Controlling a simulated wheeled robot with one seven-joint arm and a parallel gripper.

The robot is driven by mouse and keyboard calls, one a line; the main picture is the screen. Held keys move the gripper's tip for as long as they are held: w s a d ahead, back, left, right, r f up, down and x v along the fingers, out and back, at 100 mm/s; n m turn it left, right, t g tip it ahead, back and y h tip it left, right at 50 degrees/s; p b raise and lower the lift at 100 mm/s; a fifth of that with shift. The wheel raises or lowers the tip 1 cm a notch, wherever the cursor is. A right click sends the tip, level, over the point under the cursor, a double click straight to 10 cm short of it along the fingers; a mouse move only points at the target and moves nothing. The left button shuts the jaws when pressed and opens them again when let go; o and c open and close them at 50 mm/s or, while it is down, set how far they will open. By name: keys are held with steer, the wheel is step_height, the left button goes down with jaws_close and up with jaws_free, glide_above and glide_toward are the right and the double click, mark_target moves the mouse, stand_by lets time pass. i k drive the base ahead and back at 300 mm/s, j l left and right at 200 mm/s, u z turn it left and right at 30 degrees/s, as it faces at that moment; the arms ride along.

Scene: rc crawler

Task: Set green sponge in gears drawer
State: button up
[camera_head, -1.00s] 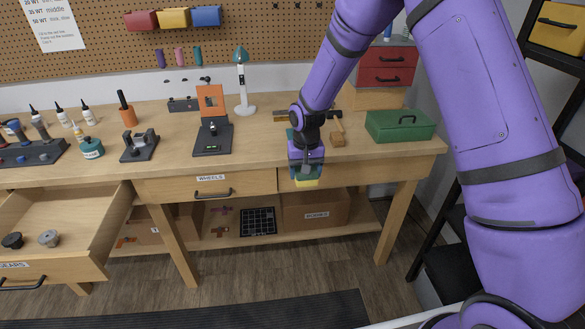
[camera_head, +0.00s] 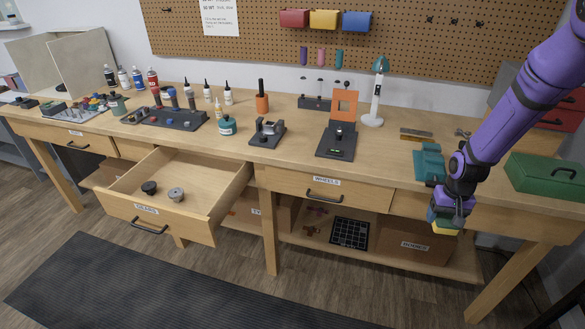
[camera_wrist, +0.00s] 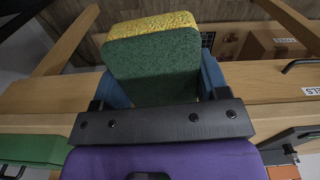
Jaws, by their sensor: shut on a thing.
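My gripper (camera_head: 452,214) is shut on the green sponge (camera_head: 446,228), which has a yellow layer and sits in front of the bench edge at the right. In the wrist view the sponge (camera_wrist: 153,65) fills the space between the blue fingers (camera_wrist: 160,88), green side toward the camera and yellow edge on top. The gears drawer (camera_head: 155,228), labelled GEARS, is pulled open at the left of the head view. A black gear (camera_head: 149,187) and a grey gear (camera_head: 176,194) lie inside it. My gripper is well to the right of the drawer.
The wheels drawer (camera_head: 326,190) is shut, between the open drawer and my gripper. A teal vise-like object (camera_head: 428,164) and a green toolbox (camera_head: 548,177) stand on the bench near my arm. The floor in front of the bench is clear apart from a dark mat (camera_head: 150,285).

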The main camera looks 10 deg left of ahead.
mark_target(191, 185)
steer(key=i+j+u, duration=0.1)
steer(key=j, duration=0.3)
steer(key=i+j+u, duration=0.1)
steer(key=j, duration=0.3)
steer(key=i+j+u, duration=0.1)
steer(key=j, duration=0.3)
steer(key=i+j+u, duration=0.1)
steer(key=j, duration=0.3)
steer(key=i+j, duration=0.25)
steer(key=i+j+u, duration=0.15)
steer(key=i+j, duration=0.35)
steer(key=i, duration=0.05)
